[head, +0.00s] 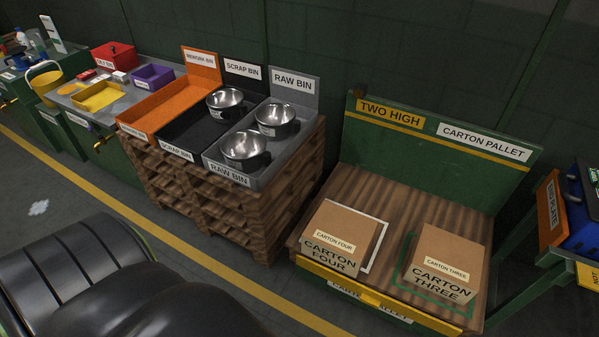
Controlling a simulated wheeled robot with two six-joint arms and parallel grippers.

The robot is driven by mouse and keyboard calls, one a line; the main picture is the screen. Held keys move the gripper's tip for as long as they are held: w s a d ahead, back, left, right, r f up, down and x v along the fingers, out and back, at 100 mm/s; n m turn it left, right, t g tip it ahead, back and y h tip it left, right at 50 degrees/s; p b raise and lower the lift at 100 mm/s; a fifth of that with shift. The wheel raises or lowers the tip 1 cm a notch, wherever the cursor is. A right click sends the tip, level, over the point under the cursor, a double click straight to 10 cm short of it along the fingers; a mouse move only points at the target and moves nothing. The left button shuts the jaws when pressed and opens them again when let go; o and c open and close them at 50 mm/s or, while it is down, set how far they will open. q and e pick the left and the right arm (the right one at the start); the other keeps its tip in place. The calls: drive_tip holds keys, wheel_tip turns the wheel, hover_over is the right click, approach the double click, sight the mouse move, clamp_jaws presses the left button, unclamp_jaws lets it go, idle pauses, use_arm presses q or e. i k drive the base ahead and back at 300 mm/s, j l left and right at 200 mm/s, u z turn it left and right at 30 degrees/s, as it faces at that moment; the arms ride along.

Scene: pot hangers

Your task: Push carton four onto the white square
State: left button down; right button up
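Carton four (347,222) is a brown cardboard box standing upright near the front left of the wooden deck of the carton pallet (395,201). The white square (379,246) is an outline painted on that deck. Its line shows along the carton's right side and behind it. The carton covers part of the square and sits off toward its left and front; the rest of the outline is hidden under or behind the carton. Neither of my grippers is in view.
Carton three (451,255) stands on a green outline (402,262) to the right, with a gap between the cartons. A green backboard (430,165) rises behind the deck; a yellow lip (375,297) runs along its front. Left stands a raw bin (293,140) with metal pots.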

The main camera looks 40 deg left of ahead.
sight(339, 238)
drive_tip(key=u, duration=0.8)
